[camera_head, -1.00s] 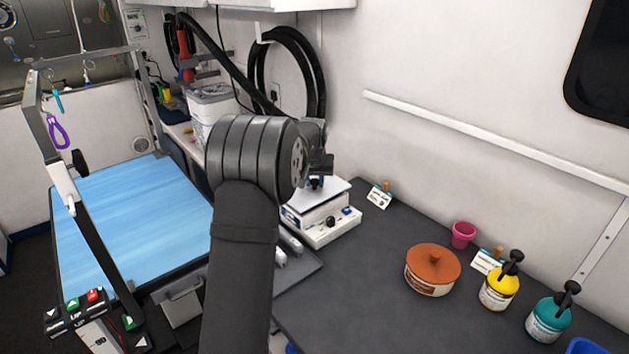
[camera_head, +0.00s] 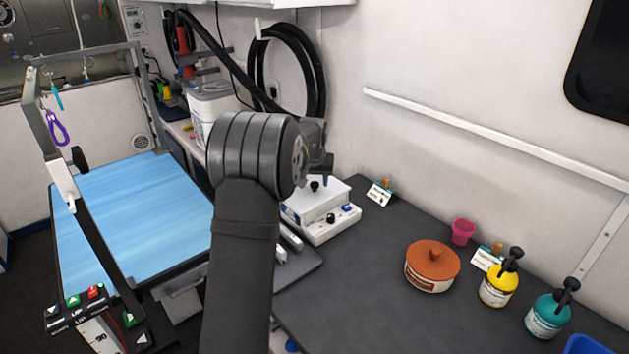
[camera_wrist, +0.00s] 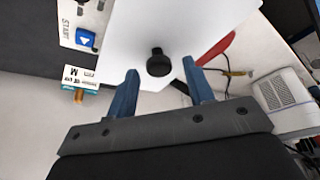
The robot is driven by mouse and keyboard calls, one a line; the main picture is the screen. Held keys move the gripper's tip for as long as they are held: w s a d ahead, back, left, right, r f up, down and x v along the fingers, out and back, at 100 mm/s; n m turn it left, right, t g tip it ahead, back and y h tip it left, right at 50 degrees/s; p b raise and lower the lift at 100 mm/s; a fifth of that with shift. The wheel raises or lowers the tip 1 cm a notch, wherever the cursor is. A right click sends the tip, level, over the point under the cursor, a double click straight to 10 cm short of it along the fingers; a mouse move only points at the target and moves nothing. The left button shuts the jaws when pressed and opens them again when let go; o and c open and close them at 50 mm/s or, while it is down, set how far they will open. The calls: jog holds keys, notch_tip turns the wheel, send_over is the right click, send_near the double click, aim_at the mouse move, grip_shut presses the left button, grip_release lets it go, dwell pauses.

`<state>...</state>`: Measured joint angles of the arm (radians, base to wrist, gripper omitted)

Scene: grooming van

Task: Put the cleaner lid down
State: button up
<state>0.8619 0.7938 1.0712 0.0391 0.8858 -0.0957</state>
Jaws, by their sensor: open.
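The cleaner lid (camera_head: 334,190) is a flat white plate with a black knob (camera_head: 314,186). It lies on top of the white cleaner (camera_head: 335,229), which has a dial and a blue button on its front. In the wrist view the lid (camera_wrist: 195,20) fills the top centre, and its knob (camera_wrist: 158,63) stands just beyond and between my fingertips. My gripper (camera_wrist: 160,72) is open and empty, its two blue fingers apart with a gap around the knob. In the head view my gripper (camera_head: 328,175) is partly hidden behind my wrist, close above the lid.
A label card (camera_head: 379,194) stands right of the cleaner. A brown lidded pot (camera_head: 432,268), pink cup (camera_head: 462,232), yellow bottle (camera_head: 499,287) and teal bottle (camera_head: 547,315) stand further right. A dark tray (camera_head: 300,264) lies in front. The counter between cleaner and pot is clear.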

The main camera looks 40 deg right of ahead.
jog(key=v, duration=1.2)
jog(key=shift+r, duration=0.4)
jog(key=x, duration=1.3)
jog(key=shift+s+a, duration=0.1)
jog(key=shift+a, duration=0.05)
jog(key=shift+r, duration=0.2)
